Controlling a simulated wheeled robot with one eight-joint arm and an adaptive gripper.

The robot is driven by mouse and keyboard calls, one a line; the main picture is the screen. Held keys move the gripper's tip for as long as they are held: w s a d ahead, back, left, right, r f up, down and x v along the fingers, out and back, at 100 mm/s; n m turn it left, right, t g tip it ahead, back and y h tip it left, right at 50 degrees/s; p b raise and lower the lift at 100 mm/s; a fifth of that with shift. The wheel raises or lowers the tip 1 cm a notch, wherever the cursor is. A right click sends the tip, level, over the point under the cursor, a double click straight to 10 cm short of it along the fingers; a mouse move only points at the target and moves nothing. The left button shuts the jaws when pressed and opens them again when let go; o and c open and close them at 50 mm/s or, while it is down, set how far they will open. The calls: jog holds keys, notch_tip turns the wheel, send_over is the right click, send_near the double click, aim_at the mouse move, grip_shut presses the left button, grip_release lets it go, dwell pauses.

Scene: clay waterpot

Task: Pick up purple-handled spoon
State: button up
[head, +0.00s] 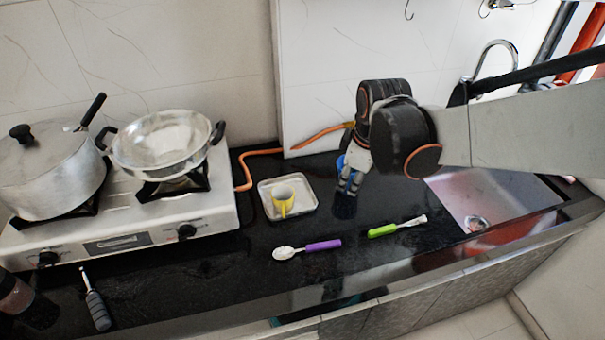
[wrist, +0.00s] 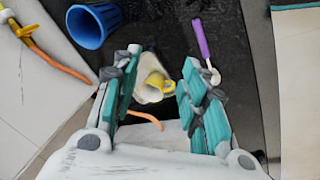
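The purple-handled spoon (head: 322,246) lies flat on the black counter near its front edge, its silver bowl pointing left in the head view. In the wrist view the spoon (wrist: 201,38) is at the upper right, outside my fingers, with part of its metal end by the right finger. My gripper (head: 347,188) hangs above the counter, behind and to the right of the spoon in the head view. In the wrist view my gripper (wrist: 161,60) has its two teal-padded fingers spread wide, with nothing held between them.
A yellow cup (head: 283,204) stands on a square white dish (head: 267,186). A green-handled utensil (head: 383,231) lies right of the spoon. A blue cup (wrist: 92,27) is beside my gripper. The stove (head: 215,206) with pots is left; the sink (head: 500,200) is right.

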jog(key=w+a+f+n, duration=0.2)
jog(key=a+f+n, duration=0.1)
jog(key=f, duration=0.1)
jog(key=n+g+b, duration=0.2)
jog(key=n+g, duration=0.1)
jog(key=n, duration=0.2)
send_over(316, 246)
jog(key=shift+h, duration=0.3)
jog(key=f, duration=1.5)
jog(key=shift+s+a+f, duration=0.1)
jog(key=shift+s+a, duration=0.05)
jog(key=shift+a, duration=0.2)
jog(key=f, duration=0.1)
jog(key=f+b, duration=0.1)
jog(key=f, duration=0.1)
jog(key=f+b, duration=0.1)
jog(key=f, duration=0.1)
jog(key=shift+d, duration=0.3)
grip_shut()
